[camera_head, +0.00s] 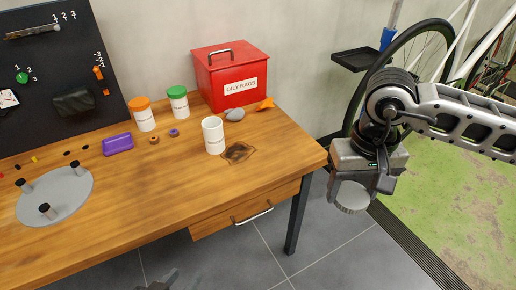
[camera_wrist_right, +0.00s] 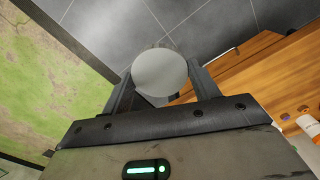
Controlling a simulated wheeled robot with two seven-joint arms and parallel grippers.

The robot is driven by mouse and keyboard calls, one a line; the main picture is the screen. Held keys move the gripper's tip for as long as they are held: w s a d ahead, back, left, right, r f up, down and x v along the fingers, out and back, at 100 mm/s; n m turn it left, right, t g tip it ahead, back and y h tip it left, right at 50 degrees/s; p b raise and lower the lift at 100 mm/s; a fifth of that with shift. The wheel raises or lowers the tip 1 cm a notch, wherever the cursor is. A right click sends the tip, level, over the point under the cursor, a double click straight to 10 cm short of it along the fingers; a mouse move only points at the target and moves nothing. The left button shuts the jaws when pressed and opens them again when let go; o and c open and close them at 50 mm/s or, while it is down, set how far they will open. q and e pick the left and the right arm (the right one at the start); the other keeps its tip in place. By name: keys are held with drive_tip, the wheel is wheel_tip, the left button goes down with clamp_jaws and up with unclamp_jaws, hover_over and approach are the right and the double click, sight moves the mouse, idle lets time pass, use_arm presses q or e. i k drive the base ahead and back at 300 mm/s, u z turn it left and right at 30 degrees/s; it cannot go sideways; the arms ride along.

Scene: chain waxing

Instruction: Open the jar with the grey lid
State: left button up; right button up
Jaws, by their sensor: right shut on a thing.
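The grey lid (camera_head: 352,198) is a round disc held between the fingers of my right gripper (camera_head: 352,190). In the right wrist view the lid (camera_wrist_right: 160,74) sits between the two fingers of the right gripper (camera_wrist_right: 160,90), which is shut on it. The gripper is out over the floor, right of the table. A white jar (camera_head: 213,138) without a lid stands upright on the table, well left of the right gripper. Only a small dark tip of my left gripper (camera_head: 160,283) shows at the bottom edge; its jaw state is unclear.
Orange-lidded (camera_head: 143,116) and green-lidded (camera_head: 178,104) jars stand behind the white jar. A red oily-rags box (camera_head: 232,82) is at the back. A purple box (camera_head: 117,144) and grey round plate (camera_head: 70,205) lie left. A dark stain (camera_head: 238,153) and an orange piece (camera_head: 265,104) are right.

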sight(212, 127)
drive_tip(key=z, duration=1.85)
drive_tip(key=i, duration=1.2)
drive_tip(key=u, duration=3.2)
drive_tip(key=i, duration=0.5)
drive_tip(key=u, duration=0.05)
